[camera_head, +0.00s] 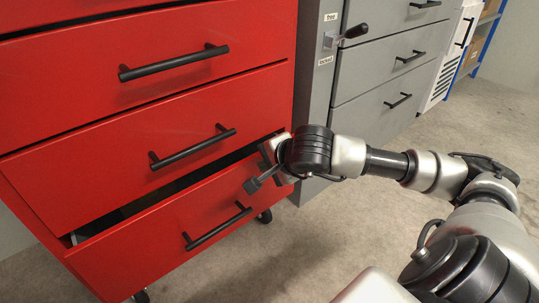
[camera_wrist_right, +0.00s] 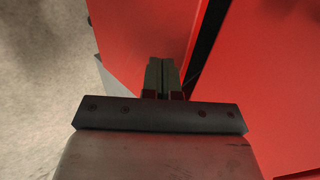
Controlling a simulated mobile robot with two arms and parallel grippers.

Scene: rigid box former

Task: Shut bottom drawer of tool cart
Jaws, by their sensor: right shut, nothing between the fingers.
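The red tool cart (camera_head: 110,131) fills the left of the head view, with black bar handles on its drawers. Its bottom drawer (camera_head: 160,245) stands partly pulled out, and a dark gap shows above its front. The bottom drawer's handle (camera_head: 217,226) is free. My right gripper (camera_head: 262,183) is at the right end of the bottom drawer's front, near its upper edge. In the right wrist view the gripper's fingers (camera_wrist_right: 162,76) are together with nothing between them, in front of the red drawer face (camera_wrist_right: 140,35). I cannot tell whether they touch it. My left gripper is not in view.
A grey cabinet (camera_head: 385,60) with black handles and a lever stands right of the cart. A blue shelf (camera_head: 487,25) is at the far right. The carpeted floor (camera_head: 300,245) in front is clear. The cart stands on casters (camera_head: 264,216).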

